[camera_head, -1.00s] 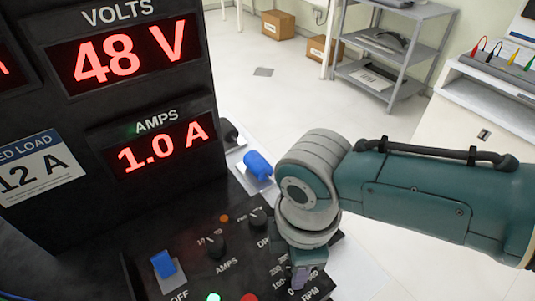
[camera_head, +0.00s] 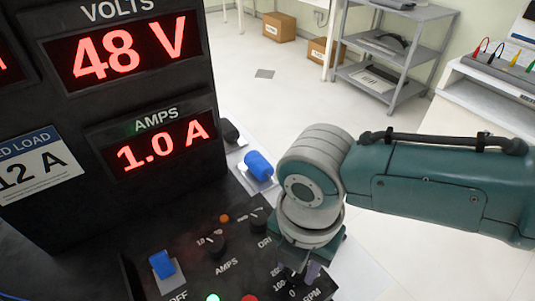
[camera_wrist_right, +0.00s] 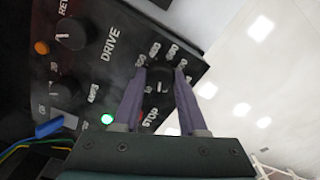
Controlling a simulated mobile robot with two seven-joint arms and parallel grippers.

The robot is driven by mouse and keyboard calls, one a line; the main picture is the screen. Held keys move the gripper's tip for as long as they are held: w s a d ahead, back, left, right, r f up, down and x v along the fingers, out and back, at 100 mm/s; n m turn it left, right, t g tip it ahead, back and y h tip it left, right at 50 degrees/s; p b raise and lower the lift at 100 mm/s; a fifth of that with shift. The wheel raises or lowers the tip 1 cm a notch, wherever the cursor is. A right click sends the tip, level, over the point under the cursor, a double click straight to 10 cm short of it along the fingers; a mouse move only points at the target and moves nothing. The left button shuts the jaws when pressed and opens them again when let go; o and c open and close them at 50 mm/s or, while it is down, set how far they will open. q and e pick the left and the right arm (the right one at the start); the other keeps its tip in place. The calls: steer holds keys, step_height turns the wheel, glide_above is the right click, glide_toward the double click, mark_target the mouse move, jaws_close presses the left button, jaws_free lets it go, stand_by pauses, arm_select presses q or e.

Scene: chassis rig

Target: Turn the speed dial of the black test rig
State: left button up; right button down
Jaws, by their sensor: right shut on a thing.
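The black test rig (camera_head: 170,195) fills the left of the head view, with red displays reading 48 V and 1.0 A. Its sloped panel carries the speed dial, a black knob with a number scale marked RPM. In the right wrist view the speed dial (camera_wrist_right: 158,80) sits between the two purple fingers of my right gripper (camera_wrist_right: 160,72), which is shut on it. In the head view my right gripper (camera_head: 300,275) reaches down to the panel's right corner and mostly hides the dial. The dial's exact setting cannot be read. My left gripper is not in view.
An AMPS knob (camera_head: 216,246), a DRIVE knob (camera_head: 260,220) and a blue switch (camera_head: 162,265) lie left of the gripper. A green light (camera_wrist_right: 107,119) is lit near STOP. A blue handle (camera_head: 258,165) stands behind. A grey shelf (camera_head: 400,60) is far off.

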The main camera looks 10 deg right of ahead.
steer(key=shift+n+b, duration=0.3)
steer(key=shift+n, duration=1.6)
steer(key=shift+c, duration=2.3)
jaws_free()
steer(key=shift+r, duration=0.35)
step_height(320, 180, up, 9)
steer(key=p, duration=0.2)
steer(key=shift+r, duration=0.1)
